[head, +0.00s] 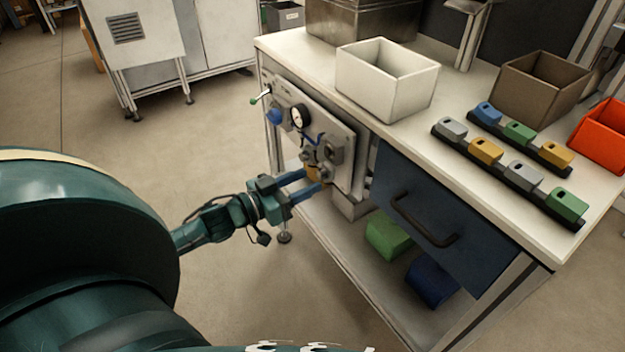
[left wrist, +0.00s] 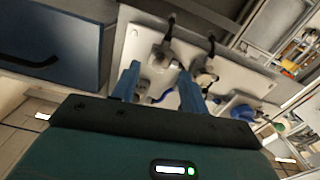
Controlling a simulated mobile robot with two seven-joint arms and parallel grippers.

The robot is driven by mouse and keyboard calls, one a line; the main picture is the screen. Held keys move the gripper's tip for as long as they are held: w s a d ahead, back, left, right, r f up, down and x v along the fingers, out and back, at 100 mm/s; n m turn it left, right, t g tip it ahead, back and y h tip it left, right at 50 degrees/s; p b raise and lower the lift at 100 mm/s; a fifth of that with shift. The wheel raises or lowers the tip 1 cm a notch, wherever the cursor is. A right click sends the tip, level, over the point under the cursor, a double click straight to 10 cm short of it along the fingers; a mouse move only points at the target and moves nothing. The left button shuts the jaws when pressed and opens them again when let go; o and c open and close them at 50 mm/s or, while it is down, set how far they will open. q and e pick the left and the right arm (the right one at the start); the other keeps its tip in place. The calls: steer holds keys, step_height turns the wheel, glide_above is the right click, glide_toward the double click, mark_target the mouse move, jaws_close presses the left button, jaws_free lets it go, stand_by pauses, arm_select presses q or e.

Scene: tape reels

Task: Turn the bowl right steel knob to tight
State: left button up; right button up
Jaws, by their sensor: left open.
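The white panel (head: 343,178) is on the left end of the bench front and carries several fittings. A grey steel knob (head: 333,150) is at its right side, with small orange and dark parts (head: 313,171) beside it on the left. My left gripper (head: 314,181) is at the panel's lower right, just below the knob, its two blue fingers apart and pointing at the panel. In the left wrist view a grey metal fitting (left wrist: 160,62), likely the steel knob, shows between the spread fingers. Contact cannot be told. My right gripper is not in view.
A round gauge (head: 299,116), a blue knob (head: 275,116) and a green-tipped lever (head: 254,101) are further left on the panel. A blue drawer (head: 430,215) with a dark handle is right of it. Green (head: 388,236) and blue (head: 432,282) blocks lie on the lower shelf.

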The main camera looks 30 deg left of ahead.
mark_target(322, 174)
arm_select(q)
steer(key=shift+x, duration=1.45)
jaws_close()
